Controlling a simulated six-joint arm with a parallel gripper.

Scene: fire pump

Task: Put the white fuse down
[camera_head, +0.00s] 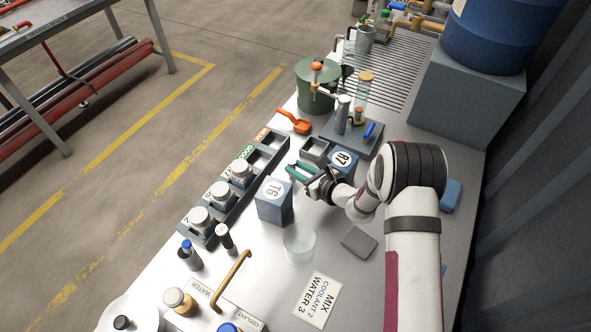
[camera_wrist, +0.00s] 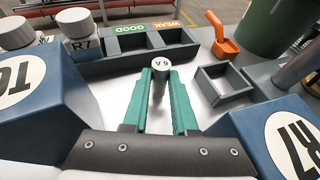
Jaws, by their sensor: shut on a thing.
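The white fuse (camera_wrist: 161,68) shows in the wrist view as a dark grey cylinder with a white top marked "6A". My gripper (camera_wrist: 165,82) has green fingers, one on either side of the fuse, and is shut on it. The fuse stands about upright between the fingertips. Whether its lower end touches the bench cannot be told. In the head view my gripper (camera_head: 294,173) is between the blue T6 block and the blue R7 block, and the fuse cannot be made out there.
A small empty grey tray (camera_wrist: 224,88) lies right of the fuse. Behind is a dark rack (camera_wrist: 135,48) labelled GOOD and WEAK with empty compartments. The T6 block (camera_head: 274,202) and R7 block (camera_head: 343,164) flank my gripper. An orange scoop (camera_head: 293,121) and glass beaker (camera_head: 299,245) stand nearby.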

